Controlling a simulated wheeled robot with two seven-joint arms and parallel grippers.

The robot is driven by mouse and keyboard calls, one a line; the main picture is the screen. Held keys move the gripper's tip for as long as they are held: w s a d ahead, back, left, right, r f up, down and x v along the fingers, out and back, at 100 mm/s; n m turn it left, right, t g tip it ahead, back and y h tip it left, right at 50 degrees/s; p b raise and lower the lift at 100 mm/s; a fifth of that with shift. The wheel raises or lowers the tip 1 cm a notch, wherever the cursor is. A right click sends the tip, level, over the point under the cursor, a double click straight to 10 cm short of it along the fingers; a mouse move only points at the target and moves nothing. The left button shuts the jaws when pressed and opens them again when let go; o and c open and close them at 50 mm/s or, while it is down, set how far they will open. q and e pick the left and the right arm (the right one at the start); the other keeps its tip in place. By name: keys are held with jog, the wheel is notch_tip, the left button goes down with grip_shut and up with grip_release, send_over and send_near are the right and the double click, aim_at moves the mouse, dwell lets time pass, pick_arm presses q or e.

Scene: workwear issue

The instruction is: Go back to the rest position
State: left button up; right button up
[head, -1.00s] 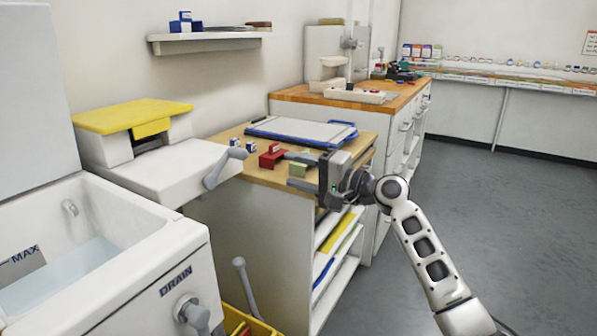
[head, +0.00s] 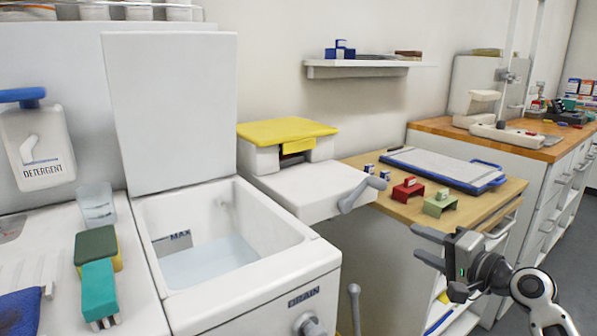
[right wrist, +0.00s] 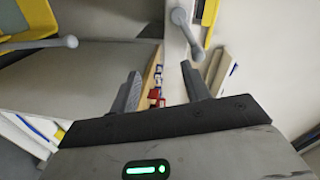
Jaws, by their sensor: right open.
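My right gripper (head: 424,247) is open and empty. In the head view it is in front of the wooden-topped table (head: 408,212), beside the table's front edge and apart from the things on it. In the right wrist view its two fingers (right wrist: 160,88) stand apart with nothing between them. A red block-like stand (head: 407,191) and a green one (head: 440,204) sit on the table behind the gripper. My left gripper is not in the head view.
A washing basin (head: 320,262) with water stands left of the gripper. A white press with a yellow top (head: 288,131) and a grey handle (head: 362,192) is beside it. A blue-edged tray (head: 490,184) lies on the table. Open floor (head: 585,235) shows at the right.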

jog(key=s+a+f+n+g+h+p, duration=0.25)
jog(key=s+a+f, duration=0.25)
jog(key=s+f, duration=0.3)
pick_arm(q)
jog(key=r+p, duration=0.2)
jog(key=p, duration=0.1)
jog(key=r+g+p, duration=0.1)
jog(key=p, duration=0.1)
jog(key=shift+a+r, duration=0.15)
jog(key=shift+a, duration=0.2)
pick_arm(e)
jog(key=s+a+f+n+h, duration=0.1)
jog(key=s+a+f+n, duration=0.2)
jog(key=s, duration=0.7)
jog(key=s+a+f+n+g+h, duration=0.1)
jog(key=s+a+f+n, duration=0.2)
jog(key=s+a+n, duration=0.3)
jog(key=s, duration=0.3)
jog(key=shift+s, duration=0.35)
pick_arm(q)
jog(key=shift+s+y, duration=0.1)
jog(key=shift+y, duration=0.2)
